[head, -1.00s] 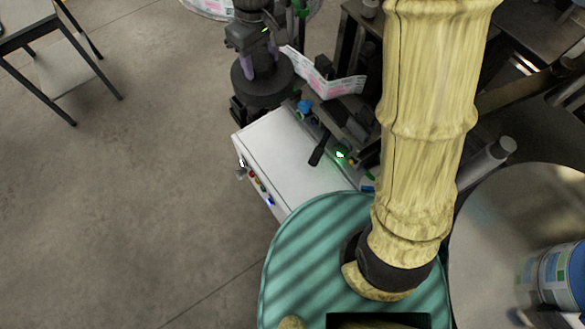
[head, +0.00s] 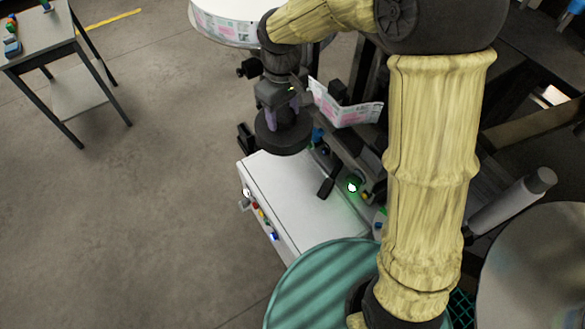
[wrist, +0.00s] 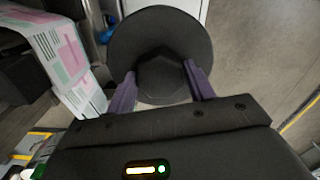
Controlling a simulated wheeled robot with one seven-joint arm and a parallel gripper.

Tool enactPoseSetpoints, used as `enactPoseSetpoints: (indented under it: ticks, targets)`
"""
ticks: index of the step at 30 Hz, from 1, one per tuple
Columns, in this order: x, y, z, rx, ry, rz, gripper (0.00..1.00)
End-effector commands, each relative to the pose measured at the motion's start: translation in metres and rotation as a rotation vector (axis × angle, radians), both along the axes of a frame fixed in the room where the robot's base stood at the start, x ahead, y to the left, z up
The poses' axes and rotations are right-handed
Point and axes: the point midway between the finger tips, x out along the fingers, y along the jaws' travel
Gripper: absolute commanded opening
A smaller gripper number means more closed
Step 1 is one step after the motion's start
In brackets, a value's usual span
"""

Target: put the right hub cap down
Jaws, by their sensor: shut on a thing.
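The right hub cap is a dark round disc with a raised middle. It shows in the head view (head: 283,133) and large at the top of the wrist view (wrist: 150,38). My gripper (head: 285,108) is above it in the head view, pointing down. In the wrist view its two purple fingers (wrist: 160,82) are shut on the raised middle of the cap. The cap hangs level or nearly so, close to the far end of the white machine cabinet (head: 300,195). I cannot tell whether its underside touches anything.
A printed label web (head: 345,108) runs just right of the cap. A label reel (head: 225,27) is behind. A black lever (head: 327,186) and buttons (head: 262,215) are on the cabinet. A side table (head: 40,40) stands far left. The floor between is clear.

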Motion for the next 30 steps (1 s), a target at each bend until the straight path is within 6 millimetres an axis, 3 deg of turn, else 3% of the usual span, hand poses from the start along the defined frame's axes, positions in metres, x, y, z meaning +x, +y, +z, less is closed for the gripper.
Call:
enactPoseSetpoints:
  ticks: [15,19,30]
  targets:
    - [-0.001,0.000,-0.106,-0.003,0.005,0.002,0.26]
    - [-0.001,0.001,-0.117,-0.002,0.001,0.003,0.26]
    - [0.000,0.000,-0.122,-0.001,0.002,0.000,0.26]
